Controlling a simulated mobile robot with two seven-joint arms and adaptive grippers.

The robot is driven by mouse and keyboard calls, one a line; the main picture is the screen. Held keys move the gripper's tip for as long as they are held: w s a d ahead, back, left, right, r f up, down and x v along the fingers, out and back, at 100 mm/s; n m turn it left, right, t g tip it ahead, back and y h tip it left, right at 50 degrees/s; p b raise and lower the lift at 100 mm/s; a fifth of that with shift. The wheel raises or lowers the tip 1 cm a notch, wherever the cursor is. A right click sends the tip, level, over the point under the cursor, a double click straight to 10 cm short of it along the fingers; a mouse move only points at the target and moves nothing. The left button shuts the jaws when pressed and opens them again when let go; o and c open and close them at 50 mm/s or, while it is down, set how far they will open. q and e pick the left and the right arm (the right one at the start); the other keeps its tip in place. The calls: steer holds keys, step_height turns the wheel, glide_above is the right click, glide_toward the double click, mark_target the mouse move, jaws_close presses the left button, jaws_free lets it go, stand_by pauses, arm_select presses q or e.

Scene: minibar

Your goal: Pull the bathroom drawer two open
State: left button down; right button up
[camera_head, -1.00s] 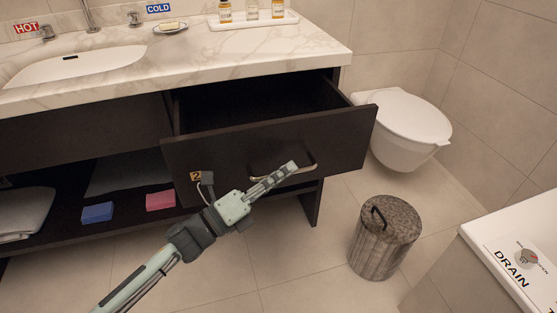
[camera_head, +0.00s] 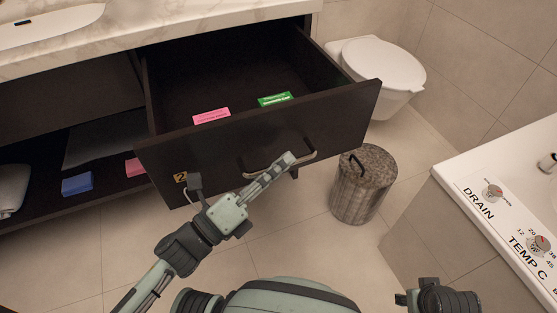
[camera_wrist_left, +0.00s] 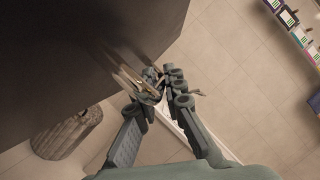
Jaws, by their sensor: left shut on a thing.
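The dark drawer marked with a yellow "2" (camera_head: 345,115) is pulled well out from under the marble counter in the head view. Its curved metal handle (camera_head: 305,156) is on the front panel. My left gripper (camera_head: 284,163) is at the handle, shut on it. In the left wrist view the fingers (camera_wrist_left: 158,86) close around the handle bar (camera_wrist_left: 128,78) beside the dark drawer front (camera_wrist_left: 75,60). A pink box (camera_head: 211,116) and a green box (camera_head: 274,99) lie inside the drawer. My right gripper is not in view.
A lidded bin (camera_head: 363,190) stands on the floor right of the drawer. A toilet (camera_head: 380,65) is behind it. A white tub edge (camera_head: 480,185) is at right. An open shelf (camera_head: 105,190) with folded cloth and small boxes is at left.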

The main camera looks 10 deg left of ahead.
arm_select(q)
steer(key=c, duration=1.6)
jaws_free()
steer(key=shift+s+a+f, duration=0.1)
steer(key=shift+s+a, duration=0.1)
steer(key=shift+s, duration=0.05)
steer(key=v, duration=1.1)
steer(key=shift+a, duration=0.15)
steer(key=shift+s+f, duration=0.1)
steer(key=shift+s, duration=0.05)
